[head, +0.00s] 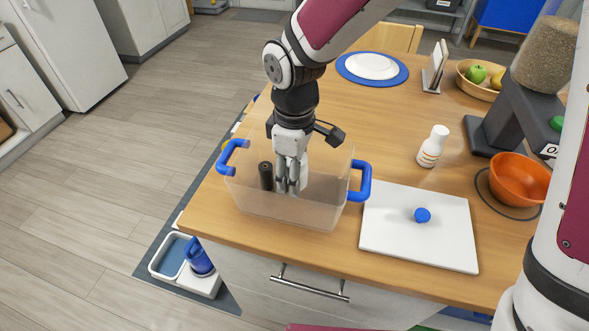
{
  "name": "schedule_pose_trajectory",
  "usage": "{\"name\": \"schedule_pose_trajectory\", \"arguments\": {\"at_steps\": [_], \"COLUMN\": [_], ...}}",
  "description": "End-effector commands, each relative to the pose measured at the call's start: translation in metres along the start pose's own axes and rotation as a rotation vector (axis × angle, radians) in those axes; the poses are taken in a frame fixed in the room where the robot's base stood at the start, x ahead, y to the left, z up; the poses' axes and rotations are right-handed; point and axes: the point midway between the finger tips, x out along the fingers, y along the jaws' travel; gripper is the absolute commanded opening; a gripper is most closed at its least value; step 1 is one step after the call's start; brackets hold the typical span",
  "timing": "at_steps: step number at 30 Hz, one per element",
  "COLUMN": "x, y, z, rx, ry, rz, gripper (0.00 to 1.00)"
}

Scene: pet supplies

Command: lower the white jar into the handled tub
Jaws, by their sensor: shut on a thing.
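The handled tub (318,212) is a clear box with two blue handles, standing near the front left of the wooden table. My gripper (289,187) points straight down inside the tub, below its rim. It is shut on the white jar (304,172), which shows only as a narrow pale strip beside the fingers. The fingers and the tub wall hide most of the jar. I cannot tell whether the jar touches the tub floor. A dark cylinder (265,176) stands in the tub, left of my fingers.
A white board (420,245) with a blue knob-like thing (422,215) lies right of the tub. A white bottle (432,147), an orange bowl (519,179) and a dark dispenser stand farther right. A plate on a blue mat (345,74) lies behind. Bare table (385,130) separates them.

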Motion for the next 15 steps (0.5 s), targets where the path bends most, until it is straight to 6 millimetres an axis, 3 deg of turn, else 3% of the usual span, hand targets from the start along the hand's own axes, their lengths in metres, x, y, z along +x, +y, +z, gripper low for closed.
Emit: {"name": "schedule_pose_trajectory", "arguments": {"at_steps": [15], "x": [0.0073], "y": [0.0002], "z": [0.0000], "rx": [0.000], "ry": [0.000], "rz": [0.000], "gripper": [0.19]}}
